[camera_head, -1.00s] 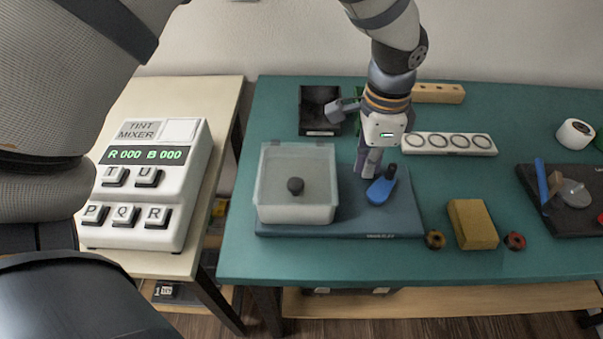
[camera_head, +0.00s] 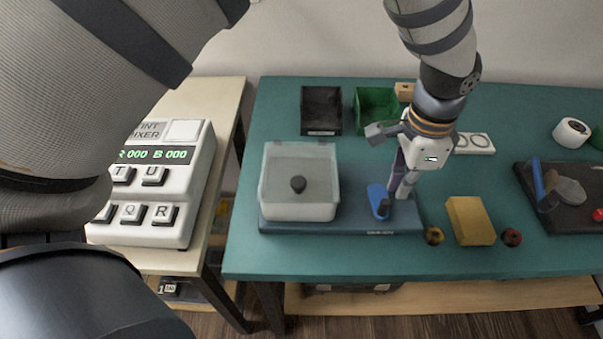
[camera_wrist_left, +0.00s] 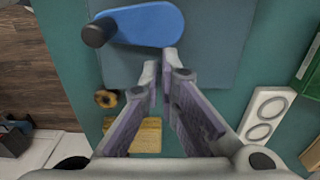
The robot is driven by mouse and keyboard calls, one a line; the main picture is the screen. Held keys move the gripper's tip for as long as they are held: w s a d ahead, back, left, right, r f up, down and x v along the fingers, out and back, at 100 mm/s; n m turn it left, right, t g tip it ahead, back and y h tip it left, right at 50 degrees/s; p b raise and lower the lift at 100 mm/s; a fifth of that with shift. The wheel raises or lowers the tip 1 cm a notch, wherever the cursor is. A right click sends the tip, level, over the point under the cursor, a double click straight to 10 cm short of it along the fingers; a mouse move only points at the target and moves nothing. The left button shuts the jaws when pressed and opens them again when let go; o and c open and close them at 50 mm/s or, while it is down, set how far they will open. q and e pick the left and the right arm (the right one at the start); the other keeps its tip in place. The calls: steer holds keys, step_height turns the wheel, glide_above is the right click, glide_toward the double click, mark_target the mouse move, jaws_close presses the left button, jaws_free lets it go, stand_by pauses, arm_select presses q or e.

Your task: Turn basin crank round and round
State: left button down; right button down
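The blue crank (camera_head: 376,198) lies on a dark blue base (camera_head: 345,222) to the right of a translucent basin (camera_head: 298,210). Its dark knob (camera_head: 383,209) points to the near side. In the left wrist view the crank (camera_wrist_left: 150,25) and its dark knob (camera_wrist_left: 98,33) are near the top. My left gripper (camera_head: 402,190) points down just right of the crank, apart from the knob. In the left wrist view its fingertips (camera_wrist_left: 162,70) are close together with a narrow gap and nothing between them. My right gripper is not in view.
A yellow block (camera_head: 470,221) lies between two small rings (camera_head: 433,236) (camera_head: 511,237) near the front edge. Black (camera_head: 320,112) and green (camera_head: 372,105) bins stand behind. A white strip with rings (camera_head: 475,143) is behind the gripper. The tint mixer (camera_head: 160,205) stands on the left table.

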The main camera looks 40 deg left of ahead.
arm_select(q)
steer(key=r, duration=0.3)
steer(key=a+r, duration=0.1)
steer(key=shift+s+r, duration=0.25)
steer(key=shift+s, duration=0.05)
steer(key=shift+w+d+r, duration=0.1)
steer(key=shift+d+r, duration=0.05)
steer(key=shift+r, duration=0.6)
